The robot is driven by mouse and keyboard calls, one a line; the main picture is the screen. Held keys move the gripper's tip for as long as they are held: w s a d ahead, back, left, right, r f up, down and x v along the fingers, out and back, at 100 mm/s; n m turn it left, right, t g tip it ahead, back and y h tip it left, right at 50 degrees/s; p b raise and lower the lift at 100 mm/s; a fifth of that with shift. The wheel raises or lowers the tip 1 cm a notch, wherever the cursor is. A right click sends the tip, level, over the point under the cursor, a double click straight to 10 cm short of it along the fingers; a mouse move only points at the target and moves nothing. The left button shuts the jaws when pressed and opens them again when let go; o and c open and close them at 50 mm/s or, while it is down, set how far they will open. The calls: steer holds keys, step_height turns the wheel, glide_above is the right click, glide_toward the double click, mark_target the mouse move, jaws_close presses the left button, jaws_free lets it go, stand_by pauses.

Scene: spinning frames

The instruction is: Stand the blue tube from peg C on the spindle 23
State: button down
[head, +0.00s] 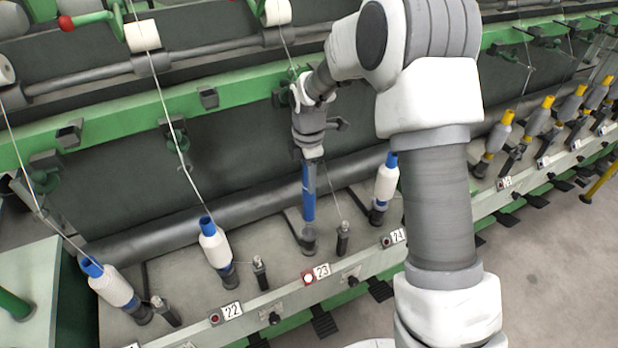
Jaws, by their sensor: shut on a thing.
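My gripper (312,156) points down and is shut on the upper end of the blue tube (309,198). The tube is bare and close to upright. It is in line with the spindle 23 (308,240), behind the label 23 (322,271). The tube's lower end meets the dark spindle base in the picture. The spindle's shaft does not show, and I cannot tell whether the tube is around it or just above it. No peg C can be made out.
Wound bobbins on blue tubes stand at spindle 22 (215,248) and spindle 24 (386,185). A thin yarn runs beside the tube to a small dark post (343,238). A pale bin (35,262) with a green tube (14,304) is at the left. Clear floor lies at the lower right.

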mark_target(309, 197)
steer(key=shift+f+b, duration=2.15)
steer(key=shift+f, duration=1.5)
steer(key=shift+c, duration=2.1)
jaws_free()
step_height(309, 197, up, 17)
steer(key=shift+r+p, duration=0.2)
steer(key=shift+p, duration=0.65)
